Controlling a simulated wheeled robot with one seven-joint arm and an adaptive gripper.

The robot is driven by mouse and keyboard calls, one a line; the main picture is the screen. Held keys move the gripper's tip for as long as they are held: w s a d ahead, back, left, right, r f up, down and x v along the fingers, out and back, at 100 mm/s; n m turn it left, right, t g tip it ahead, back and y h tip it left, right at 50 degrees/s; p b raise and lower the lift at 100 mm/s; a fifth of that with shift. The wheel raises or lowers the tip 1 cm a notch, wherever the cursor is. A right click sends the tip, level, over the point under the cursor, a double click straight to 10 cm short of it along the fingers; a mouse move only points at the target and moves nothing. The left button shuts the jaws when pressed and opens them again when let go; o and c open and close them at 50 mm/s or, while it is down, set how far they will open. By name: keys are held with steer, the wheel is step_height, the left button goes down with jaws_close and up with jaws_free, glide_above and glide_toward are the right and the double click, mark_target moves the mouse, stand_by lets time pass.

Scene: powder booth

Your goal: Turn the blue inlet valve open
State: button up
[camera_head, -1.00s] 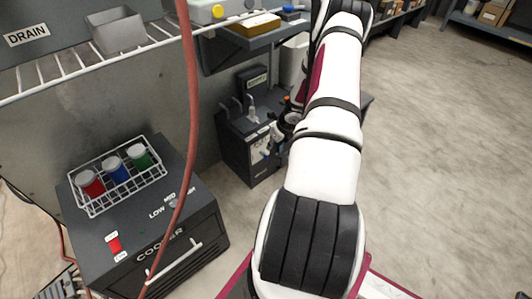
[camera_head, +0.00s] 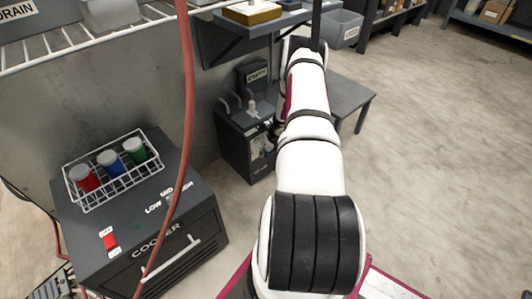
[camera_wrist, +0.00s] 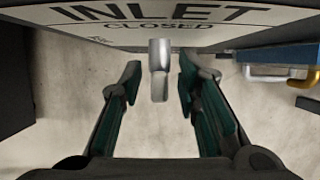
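In the wrist view, a panel lettered INLET and CLOSED (camera_wrist: 160,14) spans the top. A short silver-grey stem or lever end (camera_wrist: 159,68) sticks out below it. No blue shows on this piece, and the rest of the valve cannot be made out. My gripper (camera_wrist: 159,82) is open, with one dark green finger on each side of the silver piece and a visible gap to both. In the head view, my arm hides the gripper and the inlet valve.
In the head view, a cooler (camera_head: 150,222) carries a wire basket (camera_head: 122,188) of jars. A red hose (camera_head: 189,100) hangs before it. Open floor (camera_head: 440,170) lies right.

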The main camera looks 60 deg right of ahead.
jaws_close()
